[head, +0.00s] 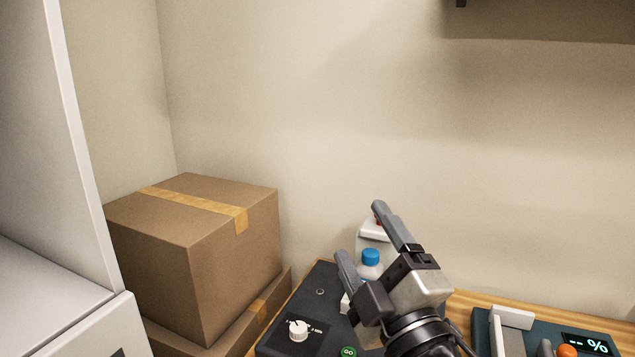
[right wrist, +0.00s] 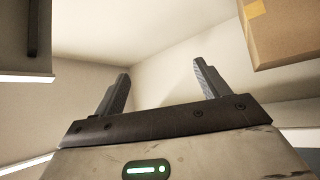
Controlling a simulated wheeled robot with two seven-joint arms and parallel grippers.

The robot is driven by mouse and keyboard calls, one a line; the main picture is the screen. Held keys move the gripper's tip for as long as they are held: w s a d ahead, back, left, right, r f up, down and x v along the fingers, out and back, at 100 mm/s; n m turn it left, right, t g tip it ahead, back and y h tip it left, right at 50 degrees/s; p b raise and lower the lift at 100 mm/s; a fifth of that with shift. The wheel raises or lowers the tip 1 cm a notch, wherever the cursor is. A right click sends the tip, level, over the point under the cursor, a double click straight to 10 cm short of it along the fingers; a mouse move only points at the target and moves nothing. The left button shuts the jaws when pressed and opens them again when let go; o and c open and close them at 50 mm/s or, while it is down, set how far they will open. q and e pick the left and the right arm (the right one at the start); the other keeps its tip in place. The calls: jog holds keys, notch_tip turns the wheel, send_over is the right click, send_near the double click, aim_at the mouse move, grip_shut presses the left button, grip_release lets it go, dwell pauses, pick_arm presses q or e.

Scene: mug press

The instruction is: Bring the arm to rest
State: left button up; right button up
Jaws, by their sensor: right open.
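My right gripper (head: 362,232) is raised in front of the black machine (head: 318,285) in the head view, its fingers apart and pointing up and to the left. In the right wrist view the two fingers of the right gripper (right wrist: 162,88) stand wide apart with nothing between them, against bare wall. No mug shows in either view. My left gripper is not in view.
Cardboard boxes (head: 195,260) are stacked left of the machine. A shelf (head: 545,20) hangs at upper right.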

jog(key=s+d+f+m+g+h, duration=0.1)
jog(key=d+f+m+g+h, duration=0.5)
jog(key=f, duration=0.6)
jog(key=s+d+f+m+g+h, duration=0.1)
jog(key=s+d+f+m+g, duration=0.4)
jog(key=s+f, duration=0.55)
jog(key=s+d+f+m+g, duration=0.3)
jog(key=s+f+m+g, duration=0.3)
jog(key=s+f, duration=0.45)
pick_arm(q)
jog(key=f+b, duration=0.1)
jog(key=b, duration=0.3)
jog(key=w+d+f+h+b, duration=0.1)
jog(key=b, duration=0.2)
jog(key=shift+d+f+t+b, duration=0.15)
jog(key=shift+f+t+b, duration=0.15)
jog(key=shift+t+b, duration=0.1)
pick_arm(e)
jog(key=w+a+f+n+t+y, duration=0.1)
jog(key=w+a+f+t+y, duration=0.2)
jog(key=w+a+f+t, duration=0.3)
notch_tip(320, 180, down, 4)
jog(key=shift+f+n+t, duration=0.1)
jog(key=shift+n+t, duration=0.2)
jog(key=shift+t, duration=0.1)
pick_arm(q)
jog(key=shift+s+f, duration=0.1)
pick_arm(e)
jog(key=shift+a, duration=0.1)
